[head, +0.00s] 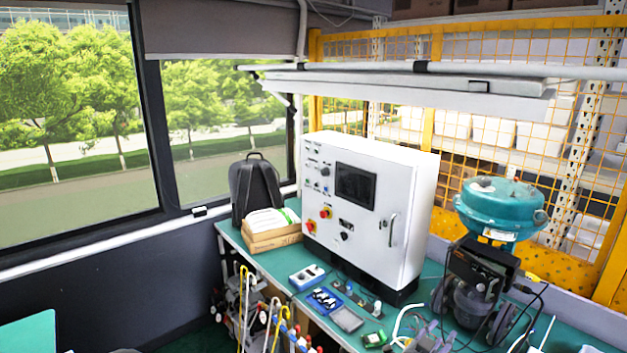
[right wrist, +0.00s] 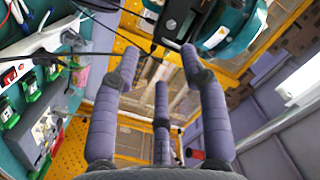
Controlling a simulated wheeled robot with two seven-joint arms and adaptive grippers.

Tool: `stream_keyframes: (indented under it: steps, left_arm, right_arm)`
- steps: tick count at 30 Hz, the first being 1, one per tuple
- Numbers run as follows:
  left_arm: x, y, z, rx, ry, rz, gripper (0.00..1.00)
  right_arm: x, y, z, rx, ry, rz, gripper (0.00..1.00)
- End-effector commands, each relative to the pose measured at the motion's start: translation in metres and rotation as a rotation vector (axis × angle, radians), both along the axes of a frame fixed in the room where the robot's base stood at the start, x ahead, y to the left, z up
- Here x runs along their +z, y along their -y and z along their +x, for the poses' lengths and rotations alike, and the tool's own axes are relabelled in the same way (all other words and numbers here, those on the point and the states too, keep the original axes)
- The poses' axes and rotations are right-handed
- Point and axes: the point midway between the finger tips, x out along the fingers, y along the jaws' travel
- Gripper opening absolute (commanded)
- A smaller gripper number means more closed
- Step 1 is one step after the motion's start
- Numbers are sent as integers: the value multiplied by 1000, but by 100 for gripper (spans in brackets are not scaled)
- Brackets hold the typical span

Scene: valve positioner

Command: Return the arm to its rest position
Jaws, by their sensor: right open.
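My right gripper (head: 428,340) shows at the bottom edge of the head view, over the front of the green bench. In the right wrist view its grey-purple fingers (right wrist: 160,68) are spread apart with nothing between them. The valve with its teal round actuator (head: 500,203) and black positioner box (head: 482,262) stands on the bench, up and to the right of this gripper. In the right wrist view the black positioner (right wrist: 176,18) and teal actuator (right wrist: 232,28) lie beyond the fingertips, apart from them. My left gripper is not seen.
A white control cabinet (head: 405,215) stands on the green bench (head: 232,236). Blue trays (head: 325,299), cables and small parts lie in front of it. A cardboard box (head: 272,238) and black backpack (head: 256,190) are at the left end. A yellow mesh fence (head: 575,95) is behind.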

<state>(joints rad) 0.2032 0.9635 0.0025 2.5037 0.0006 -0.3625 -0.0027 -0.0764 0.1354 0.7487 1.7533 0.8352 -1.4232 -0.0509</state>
Motion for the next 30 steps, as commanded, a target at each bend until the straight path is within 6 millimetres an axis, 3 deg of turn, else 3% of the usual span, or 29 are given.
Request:
stream_keyframes:
  steps: [10, 14, 17, 20, 24, 30]
  left_arm:
    - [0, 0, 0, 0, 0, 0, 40]
    - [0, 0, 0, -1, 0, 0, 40]
    - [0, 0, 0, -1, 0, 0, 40]
    - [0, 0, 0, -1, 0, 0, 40]
    - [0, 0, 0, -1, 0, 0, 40]
    - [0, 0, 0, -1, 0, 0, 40]
  right_arm:
    - [-79, -31, 9, 207, -202, 43, 44]
    - [-126, -51, 4, 323, -323, 78, 44]
    - [-174, -73, -11, 439, -453, 121, 44]
    - [-227, -100, -38, 571, -608, 181, 44]
    - [-290, -136, -94, 747, -824, 274, 44]
    - [-349, -181, -195, 978, -1116, 417, 44]
